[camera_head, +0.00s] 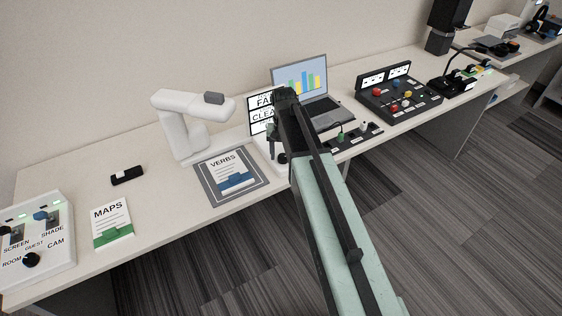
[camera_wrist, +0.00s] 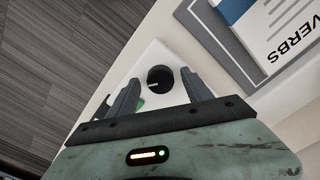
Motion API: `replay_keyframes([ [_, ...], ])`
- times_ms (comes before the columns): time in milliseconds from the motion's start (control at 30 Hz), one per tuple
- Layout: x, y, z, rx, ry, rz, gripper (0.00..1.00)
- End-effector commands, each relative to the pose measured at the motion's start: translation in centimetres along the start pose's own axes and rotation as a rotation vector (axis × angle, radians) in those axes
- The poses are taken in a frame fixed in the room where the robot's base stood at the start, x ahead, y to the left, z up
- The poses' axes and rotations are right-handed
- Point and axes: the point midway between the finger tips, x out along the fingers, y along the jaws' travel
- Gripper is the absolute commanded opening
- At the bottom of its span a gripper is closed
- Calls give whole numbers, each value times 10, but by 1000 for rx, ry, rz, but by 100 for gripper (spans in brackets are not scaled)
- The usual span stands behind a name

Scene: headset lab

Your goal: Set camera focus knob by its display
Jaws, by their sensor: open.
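A black round knob (camera_wrist: 160,78) with a pale pointer line sits on a white panel (camera_wrist: 135,70) in the wrist view. The knob also shows in the head view (camera_head: 282,158), partly behind my arm. A white display (camera_head: 260,103) stands behind it, with rows starting "FA" and "CLEA"; my arm hides the rest, so I cannot read the full setting. My gripper (camera_wrist: 160,80) is open, with its fingers on either side of the knob and no clear contact visible. A green patch shows beside the left finger.
A grey mat (camera_head: 211,194) with a VERBS booklet lies left of the knob, below a white camera-like arm (camera_head: 185,120). A laptop (camera_head: 305,85) and a small control strip (camera_head: 350,136) stand close on the right. Open floor lies in front of the desk.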

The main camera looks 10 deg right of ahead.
Motion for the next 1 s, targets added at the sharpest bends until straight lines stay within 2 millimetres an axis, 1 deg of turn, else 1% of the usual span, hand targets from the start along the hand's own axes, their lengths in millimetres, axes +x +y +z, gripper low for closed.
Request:
replay_keyframes([
  [200,-1,0,0,-1,0,0,58],
  [267,-1,0,0,-1,0,0,42],
  [300,-1,-1,0,-1,0,0,30],
  [367,-1,-1,0,-1,0,0,14],
  [400,-1,-1,0,-1,0,0,3],
  [433,-1,-1,0,-1,0,0,0],
  [567,-1,-1,0,-35,0,1,0],
  [833,-1,-1,0,-323,0,1,0],
  [1000,-1,-1,0,-375,0,1,0],
])
